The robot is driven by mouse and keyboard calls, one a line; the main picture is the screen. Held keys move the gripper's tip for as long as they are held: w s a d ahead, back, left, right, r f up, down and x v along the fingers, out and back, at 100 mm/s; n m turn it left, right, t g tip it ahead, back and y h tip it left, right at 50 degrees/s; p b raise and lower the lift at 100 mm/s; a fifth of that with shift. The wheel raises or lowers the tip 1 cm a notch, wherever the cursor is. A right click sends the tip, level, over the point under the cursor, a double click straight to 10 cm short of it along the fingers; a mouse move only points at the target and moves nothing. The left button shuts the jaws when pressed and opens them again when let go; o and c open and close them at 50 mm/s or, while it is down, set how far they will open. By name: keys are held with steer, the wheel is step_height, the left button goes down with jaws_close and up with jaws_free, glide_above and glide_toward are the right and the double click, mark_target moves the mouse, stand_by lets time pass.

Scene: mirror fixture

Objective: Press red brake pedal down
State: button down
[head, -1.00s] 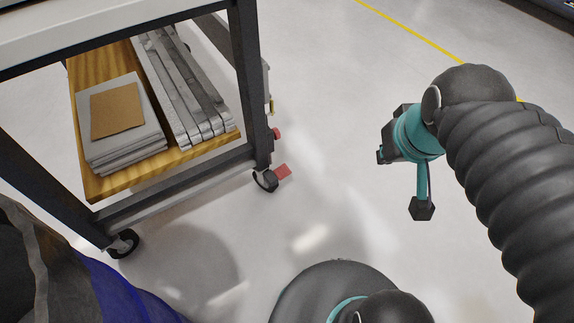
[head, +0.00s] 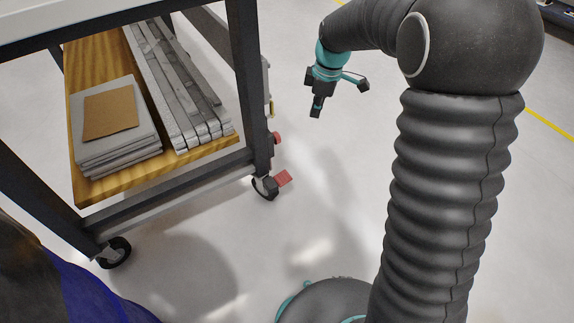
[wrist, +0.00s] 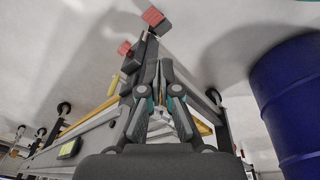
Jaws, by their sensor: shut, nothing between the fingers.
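The red brake pedal (head: 284,178) juts out from the dark caster at the cart's near right corner, close to the floor. It also shows at the top of the wrist view (wrist: 153,16), beyond the fingertips. My gripper (head: 317,112) is up and to the right of the pedal in the head view, apart from it, pointing downward. In the wrist view my gripper's fingers (wrist: 157,68) are together with nothing held. No contact with the pedal shows.
The cart frame (head: 240,70) carries a wooden shelf with metal bars (head: 178,90) and stacked plates (head: 118,150). A red knob (head: 277,137) sits on its right side above the pedal. A blue drum (wrist: 295,95) stands right in the wrist view. Floor right of the cart is clear.

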steer(key=w+a+f+n+g+b, duration=0.1)
steer(key=w+a+f+n, duration=0.15)
steer(key=f, duration=0.35)
steer(key=w+a+f+n+b, duration=0.1)
steer(key=w+a+f+n, duration=0.15)
steer(key=f, duration=0.35)
steer(key=n+g, duration=0.1)
steer(key=n, duration=0.2)
glide_above(286, 176)
step_height(286, 176, down, 10)
steer(key=f, duration=0.1)
steer(key=shift+w+d+r+b, duration=0.25)
steer(key=shift+w+d+b, duration=0.1)
steer(key=shift+w+d, duration=0.1)
steer(key=f, duration=0.8)
steer(key=a+f+b, duration=0.1)
steer(key=f, duration=0.3)
steer(key=shift+s+f, duration=0.2)
steer(key=shift+s, duration=0.2)
steer(key=shift+w+d+f, duration=0.15)
steer(key=shift+f, duration=0.5)
steer(key=shift+f, duration=0.1)
